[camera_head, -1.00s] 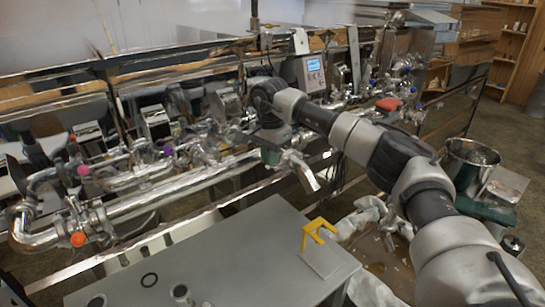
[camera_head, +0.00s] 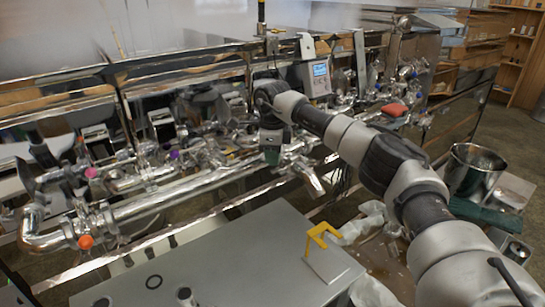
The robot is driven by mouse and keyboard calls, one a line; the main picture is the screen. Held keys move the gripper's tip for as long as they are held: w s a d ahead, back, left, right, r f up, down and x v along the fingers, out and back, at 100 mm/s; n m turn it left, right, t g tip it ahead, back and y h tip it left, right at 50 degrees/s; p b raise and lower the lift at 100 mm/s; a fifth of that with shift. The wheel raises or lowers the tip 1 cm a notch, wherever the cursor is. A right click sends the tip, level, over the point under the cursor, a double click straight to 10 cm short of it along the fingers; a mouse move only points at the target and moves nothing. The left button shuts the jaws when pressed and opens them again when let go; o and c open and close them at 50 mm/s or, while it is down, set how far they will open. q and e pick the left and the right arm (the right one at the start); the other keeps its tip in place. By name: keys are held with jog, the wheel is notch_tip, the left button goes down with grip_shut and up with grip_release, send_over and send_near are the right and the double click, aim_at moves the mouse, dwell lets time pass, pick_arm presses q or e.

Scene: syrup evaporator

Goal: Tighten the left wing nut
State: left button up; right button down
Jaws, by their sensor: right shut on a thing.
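My right arm reaches in from the right to the steel pipework (camera_head: 150,201) in front of the evaporator. My right gripper (camera_head: 271,157) points down at the pipe fittings, just left of a slanted steel spout (camera_head: 308,178). It is shut on a small part there, which I take to be the left wing nut. The part is hidden by the gripper and too small to make out, so its tightness cannot be seen. My left gripper is not in view.
A control box with a lit display (camera_head: 318,77) is behind. A steel bucket (camera_head: 474,171) stands at the right. An orange knob (camera_head: 86,242) sits at the pipe's left end.

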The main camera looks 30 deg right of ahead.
jog(key=shift+w+d+m+p, duration=0.15)
jog(key=shift+d+m, duration=0.1)
jog(key=shift+m, duration=1.1)
jog(key=shift+w+d+m+p, duration=0.15)
jog(key=shift+d+m, duration=0.15)
jog(key=shift+m, duration=1.1)
jog(key=shift+w+d+m+p, duration=0.15)
jog(key=shift+d+m, duration=0.1)
jog(key=shift+m, duration=1.1)
jog(key=c, duration=1.3)
grip_release()
